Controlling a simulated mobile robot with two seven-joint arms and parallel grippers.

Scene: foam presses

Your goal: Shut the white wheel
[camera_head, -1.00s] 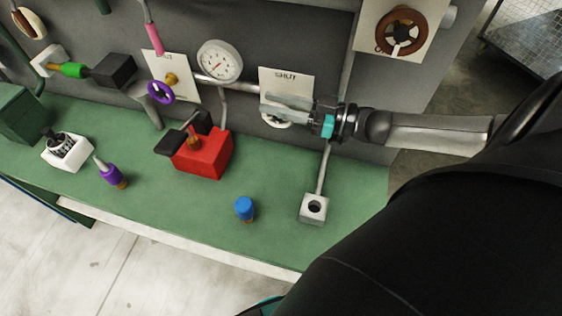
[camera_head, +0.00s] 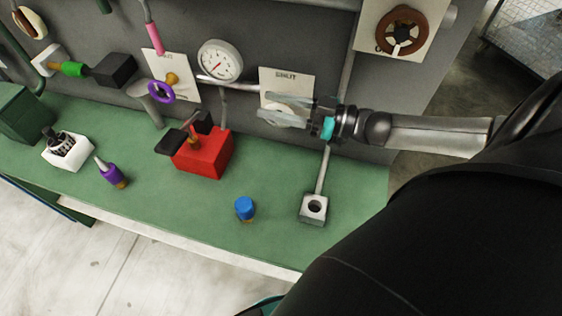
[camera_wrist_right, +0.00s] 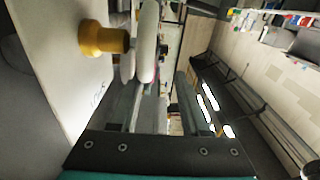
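The white wheel (camera_wrist_right: 148,42) shows in the right wrist view as a pale rounded rim, seen nearly edge-on, beside a brass-yellow stem (camera_wrist_right: 104,39) on a white plate. In the head view the wheel is mostly hidden behind my right gripper, in front of the white plate marked SHUT (camera_head: 287,82). My right gripper (camera_head: 264,106) is open, its two fingers spread apart and pointing left. In the right wrist view the near edge of the rim lies between or just beyond the fingertips; I cannot tell whether they touch it. My left gripper is not in view.
A pressure gauge (camera_head: 219,61) and a purple wheel (camera_head: 160,91) are on the wall to the left. A brown wheel (camera_head: 404,31) is at upper right. A red box (camera_head: 204,156), blue-capped piece (camera_head: 244,207) and grey socket block (camera_head: 313,208) stand on the green bench (camera_head: 275,240).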

